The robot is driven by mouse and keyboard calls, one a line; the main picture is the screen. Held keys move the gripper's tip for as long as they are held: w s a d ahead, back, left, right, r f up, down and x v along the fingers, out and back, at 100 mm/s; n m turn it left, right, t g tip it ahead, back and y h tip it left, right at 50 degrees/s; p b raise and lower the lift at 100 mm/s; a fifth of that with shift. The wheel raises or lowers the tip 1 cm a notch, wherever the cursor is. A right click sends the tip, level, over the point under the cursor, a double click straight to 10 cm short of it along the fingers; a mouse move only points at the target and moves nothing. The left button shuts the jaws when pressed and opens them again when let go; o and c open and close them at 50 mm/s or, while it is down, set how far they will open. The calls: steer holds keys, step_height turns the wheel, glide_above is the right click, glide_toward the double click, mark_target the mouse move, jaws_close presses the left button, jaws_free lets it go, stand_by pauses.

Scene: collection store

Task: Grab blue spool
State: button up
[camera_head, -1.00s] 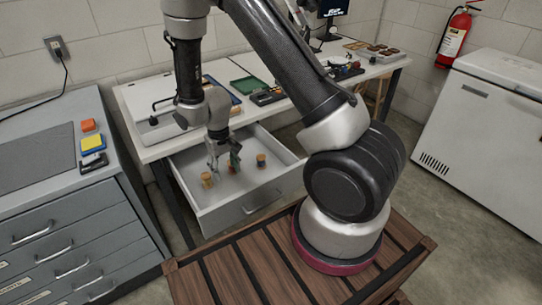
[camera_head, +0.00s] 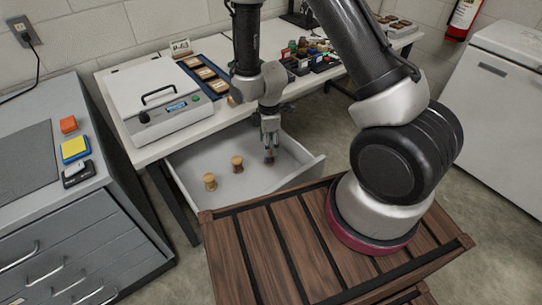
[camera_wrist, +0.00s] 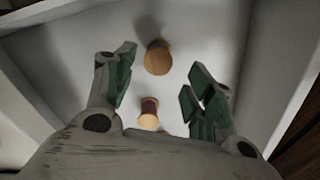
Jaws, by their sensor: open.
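My gripper (camera_head: 269,150) points down into the open drawer, at the right of a short row of spools. Its green-padded fingers are apart and empty; they also show in the wrist view (camera_wrist: 158,88). A tan-yellow spool (camera_head: 210,181) and a reddish-brown spool (camera_head: 237,163) stand upright left of my gripper. In the wrist view, a wood-topped spool (camera_wrist: 157,60) with a dark band lies ahead between the fingers, and a reddish spool (camera_wrist: 149,115) is nearer the palm. No clear blue thread shows; anything under the fingertips in the head view is mostly hidden.
The grey drawer (camera_head: 198,205) has walls around the spools. The white worktop (camera_head: 150,152) above it carries a white boxed device (camera_head: 160,105) and a blue tray (camera_head: 190,62). My slatted wooden deck is in front. A grey cabinet (camera_head: 60,225) stands left.

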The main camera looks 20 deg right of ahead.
step_height(320, 180, down, 7)
steer(key=shift+w+d+f, duration=0.1)
steer(key=shift+w+d, duration=0.05)
steer(key=c, duration=0.9)
